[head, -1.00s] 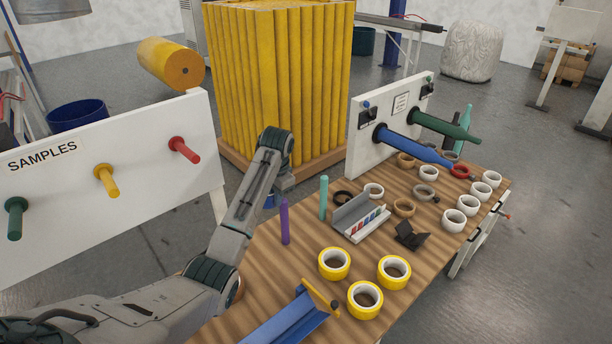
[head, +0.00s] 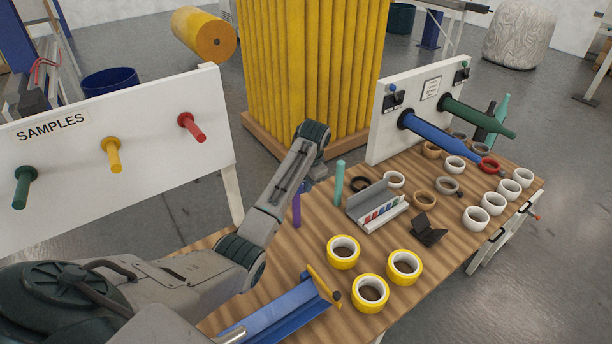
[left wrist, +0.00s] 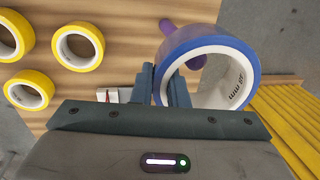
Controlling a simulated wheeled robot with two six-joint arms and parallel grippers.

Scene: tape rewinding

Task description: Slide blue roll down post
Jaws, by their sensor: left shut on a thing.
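The blue roll (left wrist: 215,45) is a large ring with a white, printed inner wall in the left wrist view. My left gripper (left wrist: 163,75) is shut on the near left part of its wall. The purple post (left wrist: 168,25) shows beyond the roll, partly covered by it; I cannot tell whether it passes through the hole. In the head view the purple post (head: 297,210) stands upright at the table's left edge, close to my left arm. My arm hides most of the gripper and roll there.
A teal post (head: 339,183) stands near the purple one. An open grey box (head: 376,210), a black holder (head: 428,231) and yellow rolls (head: 343,252) lie on the wooden table (head: 455,262). A white SAMPLES board (head: 70,160) stands left. Tall yellow stacks (head: 310,70) stand behind.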

